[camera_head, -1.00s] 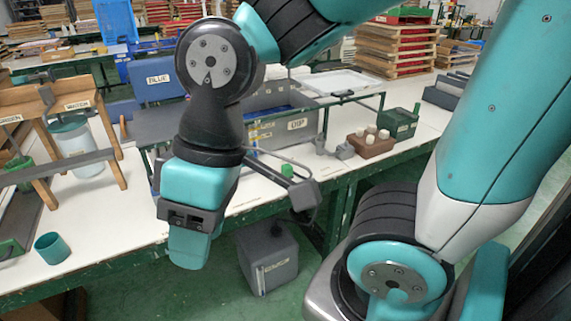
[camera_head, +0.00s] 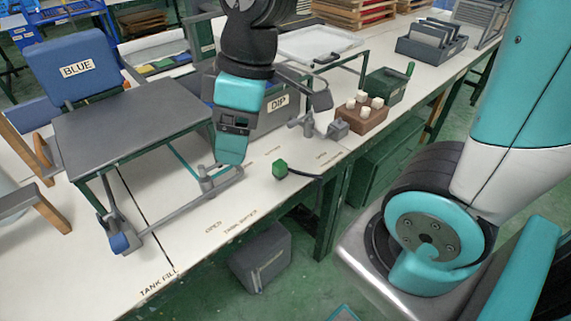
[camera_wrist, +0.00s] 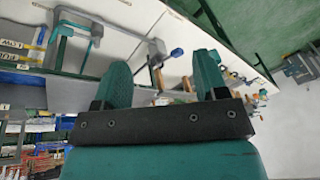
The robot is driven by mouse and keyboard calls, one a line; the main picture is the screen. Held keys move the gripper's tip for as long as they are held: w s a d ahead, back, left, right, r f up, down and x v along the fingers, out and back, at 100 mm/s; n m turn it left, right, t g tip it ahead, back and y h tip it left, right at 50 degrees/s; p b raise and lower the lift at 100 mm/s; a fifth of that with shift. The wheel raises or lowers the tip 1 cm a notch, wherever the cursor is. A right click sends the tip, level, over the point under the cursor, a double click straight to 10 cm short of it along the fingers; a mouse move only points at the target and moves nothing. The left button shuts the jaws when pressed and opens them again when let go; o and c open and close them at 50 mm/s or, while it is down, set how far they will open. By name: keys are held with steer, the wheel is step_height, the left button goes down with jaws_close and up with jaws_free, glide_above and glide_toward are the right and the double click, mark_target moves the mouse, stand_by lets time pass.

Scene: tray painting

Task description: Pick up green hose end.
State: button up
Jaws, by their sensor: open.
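The green hose end (camera_head: 280,169) is a small green block on the white bench top near its front edge. A thin dark hose runs right from it. My gripper (camera_head: 231,152) points down over the bench, left of the hose end and apart from it. In the wrist view the two teal fingers of my gripper (camera_wrist: 163,75) stand wide apart with nothing between them. I cannot make out the hose end in the wrist view.
A grey stand with a flat top (camera_head: 135,118) is left of my gripper. The DIP tank (camera_head: 277,103) is behind it. A brown block with white pegs (camera_head: 362,118) and a green box (camera_head: 386,88) stand right. A grey bin (camera_head: 260,257) is on the floor.

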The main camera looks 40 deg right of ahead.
steer(key=w+d+f+n+h, duration=0.1)
steer(key=w+d+f+n, duration=0.2)
steer(key=w+d+f, duration=0.35)
steer(key=n+h+b, duration=0.2)
steer(key=n, duration=0.3)
glide_above(280, 163)
steer(key=a, duration=0.1)
step_height(280, 163, down, 6)
steer(key=shift+n+g, duration=0.3)
steer(key=f, duration=0.8)
steer(key=f+p, duration=0.1)
steer(key=f, duration=0.2)
steer(key=shift+d+f, duration=0.4)
steer(key=shift+f+p, duration=0.45)
steer(key=shift+f, duration=2.55)
steer(key=c, duration=1)
steer(key=shift+o, duration=0.2)
steer(key=shift+r, duration=0.1)
